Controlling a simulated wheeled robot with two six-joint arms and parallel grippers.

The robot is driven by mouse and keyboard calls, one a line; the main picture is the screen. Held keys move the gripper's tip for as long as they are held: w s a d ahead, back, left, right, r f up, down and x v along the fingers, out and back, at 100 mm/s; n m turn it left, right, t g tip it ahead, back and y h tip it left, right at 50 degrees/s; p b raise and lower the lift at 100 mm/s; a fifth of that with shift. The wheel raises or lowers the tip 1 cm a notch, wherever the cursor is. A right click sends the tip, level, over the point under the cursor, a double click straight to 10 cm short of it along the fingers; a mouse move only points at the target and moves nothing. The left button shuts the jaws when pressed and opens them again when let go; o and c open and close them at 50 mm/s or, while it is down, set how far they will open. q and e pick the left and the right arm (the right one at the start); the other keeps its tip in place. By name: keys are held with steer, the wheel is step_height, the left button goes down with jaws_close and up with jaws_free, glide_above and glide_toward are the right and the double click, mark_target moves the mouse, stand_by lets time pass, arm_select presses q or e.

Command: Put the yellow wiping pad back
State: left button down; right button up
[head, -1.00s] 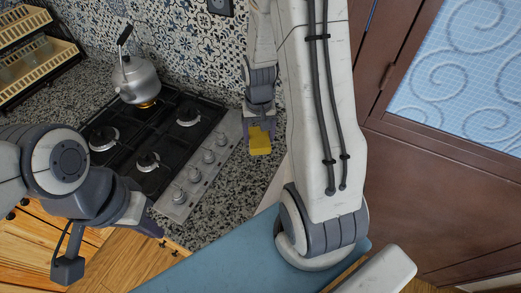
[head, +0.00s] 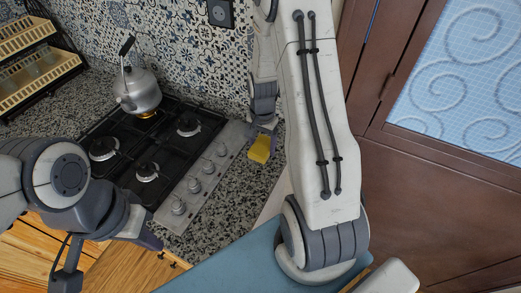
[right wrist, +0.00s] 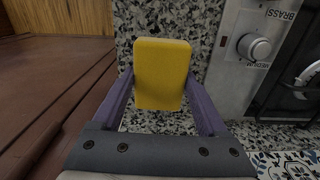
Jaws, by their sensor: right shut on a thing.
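The yellow wiping pad (head: 260,149) is held by my right gripper (head: 262,133) by the speckled counter, to the right of the stove knobs in the head view. In the right wrist view the yellow pad (right wrist: 162,72) sits between the two purple fingers of my right gripper (right wrist: 162,92), with the speckled counter behind it. Whether the pad touches the counter is unclear. My left gripper (head: 150,238) is at the lower left, near the counter's front edge. Its fingers are seen edge-on, and the gap between them does not show.
A black gas stove (head: 150,150) with several knobs lies left of the pad. A kettle (head: 137,90) stands on a lit back burner. A rack (head: 38,65) is at the far left. Patterned wall tiles (head: 175,45) rise behind. A brown door (head: 425,190) stands at the right.

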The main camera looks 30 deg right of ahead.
mark_target(261, 153)
steer(key=shift+w+a+f, duration=0.2)
step_height(261, 153, down, 4)
steer(key=shift+r+p, duration=0.15)
steer(key=shift+p, duration=0.5)
steer(key=shift+f, duration=0.2)
steer(key=shift+f, duration=0.15)
steer(key=o, duration=1.1)
steer(key=shift+r, duration=0.2)
